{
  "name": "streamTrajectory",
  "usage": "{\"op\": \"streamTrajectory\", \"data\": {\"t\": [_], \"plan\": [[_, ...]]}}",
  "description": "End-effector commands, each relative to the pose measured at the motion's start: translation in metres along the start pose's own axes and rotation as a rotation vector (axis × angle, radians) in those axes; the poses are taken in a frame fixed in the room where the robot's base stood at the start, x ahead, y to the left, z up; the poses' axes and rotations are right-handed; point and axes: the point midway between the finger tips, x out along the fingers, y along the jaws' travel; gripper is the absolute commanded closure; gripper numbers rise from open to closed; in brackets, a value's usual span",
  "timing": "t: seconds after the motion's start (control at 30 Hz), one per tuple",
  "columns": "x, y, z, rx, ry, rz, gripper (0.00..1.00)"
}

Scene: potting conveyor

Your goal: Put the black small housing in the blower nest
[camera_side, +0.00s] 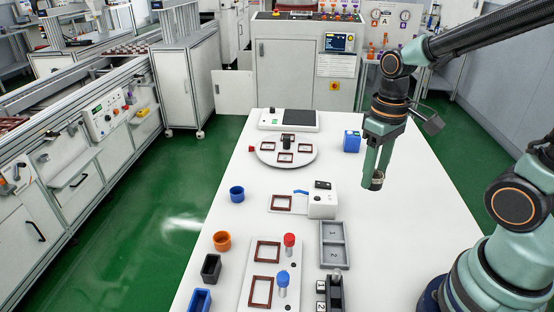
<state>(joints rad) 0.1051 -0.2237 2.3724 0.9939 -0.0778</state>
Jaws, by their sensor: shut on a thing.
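My gripper (374,184) hangs above the right part of the white table, pointing down. It is shut on a small dark cup-like piece, the black small housing (377,180), partly hidden by the fingers. The blower nest (282,203) is a red-brown frame on a white plate, left of a white block (322,203) with a blue nozzle (300,192). The nest looks empty. My gripper is right of the block and apart from it.
A round plate (267,158) with several frames stands behind. A grey tray (333,224) marked 1 and 2 and a plate with red and blue knobs (289,240) stand in front. A blue cup (237,194), orange cup (222,241) and black box (211,268) line the left edge.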

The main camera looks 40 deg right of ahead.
Motion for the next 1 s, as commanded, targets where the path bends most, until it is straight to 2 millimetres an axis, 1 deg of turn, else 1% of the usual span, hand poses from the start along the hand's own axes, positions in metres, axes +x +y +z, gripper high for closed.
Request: {"op": "streamTrajectory", "data": {"t": [0.03, 0.1, 0.3, 0.4, 0.53, 0.77, 1.0], "plan": [[0.014, 0.0, 0.002, 0.0, -0.009, -0.001, 1.0], [0.032, 0.0, 0.002, 0.0, -0.011, -0.001, 1.0], [0.074, 0.0, 0.002, 0.0, -0.009, -0.001, 1.0], [0.092, 0.0, 0.002, 0.0, -0.007, -0.001, 1.0], [0.107, 0.0, 0.001, 0.0, -0.005, 0.0, 1.0], [0.119, 0.0, 0.0, 0.0, -0.002, 0.0, 1.0], [0.144, 0.0, 0.001, 0.0, -0.004, 0.0, 1.0]]}}
